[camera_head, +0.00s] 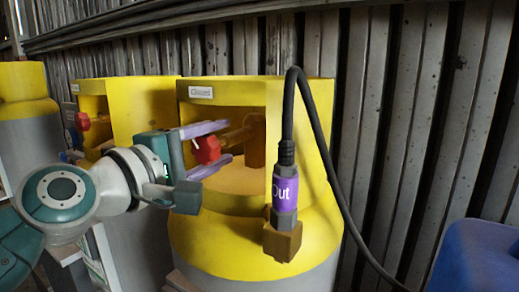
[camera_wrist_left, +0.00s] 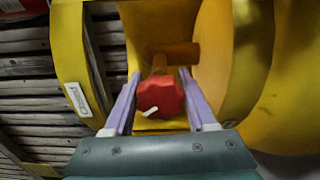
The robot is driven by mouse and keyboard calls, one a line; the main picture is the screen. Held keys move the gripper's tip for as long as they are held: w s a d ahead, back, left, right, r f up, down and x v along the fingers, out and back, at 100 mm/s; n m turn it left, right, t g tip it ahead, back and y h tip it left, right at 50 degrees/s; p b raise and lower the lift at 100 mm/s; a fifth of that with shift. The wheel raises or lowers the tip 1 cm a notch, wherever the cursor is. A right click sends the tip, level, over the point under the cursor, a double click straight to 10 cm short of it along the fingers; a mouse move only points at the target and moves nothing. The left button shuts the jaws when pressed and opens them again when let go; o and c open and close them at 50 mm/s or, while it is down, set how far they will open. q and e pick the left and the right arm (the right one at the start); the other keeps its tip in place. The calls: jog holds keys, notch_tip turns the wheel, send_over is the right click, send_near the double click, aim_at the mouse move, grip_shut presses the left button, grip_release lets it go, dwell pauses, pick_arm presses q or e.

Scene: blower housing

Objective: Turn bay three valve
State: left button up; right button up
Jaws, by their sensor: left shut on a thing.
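The red valve knob (camera_head: 207,149) sits at the front end of a brass valve stem inside the recess of the nearest yellow housing (camera_head: 318,92). My left gripper (camera_head: 226,142) reaches into the recess from the left, with one purple finger above the knob and one below it. In the left wrist view the knob (camera_wrist_left: 159,97) lies between the two fingers (camera_wrist_left: 160,76), which are shut on it. A white mark on the knob's face points to the lower left there. The small label on the housing is too small to read. My right gripper is not in view.
Other yellow-topped cylinders (camera_head: 27,84) stand at left, one with a red knob (camera_head: 82,121). A corrugated wall (camera_head: 413,120) is behind. A blue object (camera_head: 478,258) is at lower right.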

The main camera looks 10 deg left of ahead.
pick_arm(q)
jog(key=m, duration=0.3)
jog(key=shift+m+b, duration=0.3)
jog(key=shift+m, duration=1.8)
jog(key=o, duration=1.4)
